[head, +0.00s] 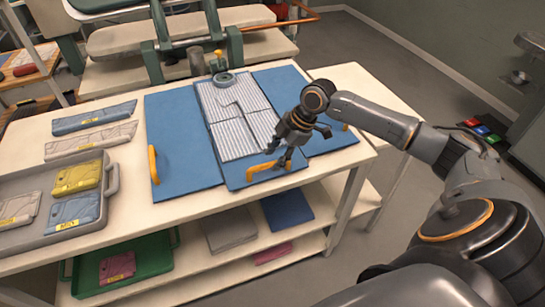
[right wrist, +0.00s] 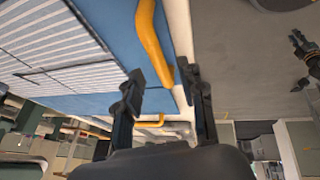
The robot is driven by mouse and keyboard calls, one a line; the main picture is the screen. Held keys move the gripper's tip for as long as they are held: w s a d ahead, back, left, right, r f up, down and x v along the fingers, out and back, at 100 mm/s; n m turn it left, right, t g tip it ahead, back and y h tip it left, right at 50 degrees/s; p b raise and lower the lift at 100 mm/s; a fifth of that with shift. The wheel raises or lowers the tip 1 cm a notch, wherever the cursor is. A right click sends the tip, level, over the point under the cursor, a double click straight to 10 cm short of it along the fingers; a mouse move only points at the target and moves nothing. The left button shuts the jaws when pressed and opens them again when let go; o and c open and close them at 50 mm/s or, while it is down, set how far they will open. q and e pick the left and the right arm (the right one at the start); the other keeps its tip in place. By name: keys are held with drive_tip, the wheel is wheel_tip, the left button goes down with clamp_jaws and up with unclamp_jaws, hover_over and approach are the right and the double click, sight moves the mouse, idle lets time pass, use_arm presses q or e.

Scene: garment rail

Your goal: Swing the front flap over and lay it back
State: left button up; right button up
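A blue folding board (head: 170,125) lies flat on the pale table, with a yellow handle on each of its side panels. A striped folded garment (head: 237,112) lies along its middle. The front flap (head: 235,178) is flat at the near edge, and its yellow handle (head: 262,168) shows just below my right gripper (head: 284,160). In the right wrist view my right gripper (right wrist: 163,78) has its fingers apart, with a yellow handle (right wrist: 150,40) reaching into the space between the fingertips. Whether they touch it I cannot tell.
A grey tray (head: 112,178) with yellow and blue folded garments stands on the left of the table. Folded garments (head: 95,118) lie behind it. A round grey-green object (head: 224,78) sits at the board's far edge. A lower shelf holds a green tray (head: 150,252) and folded cloths.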

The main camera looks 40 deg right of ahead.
drive_tip(key=shift+x, duration=1.15)
clamp_jaws()
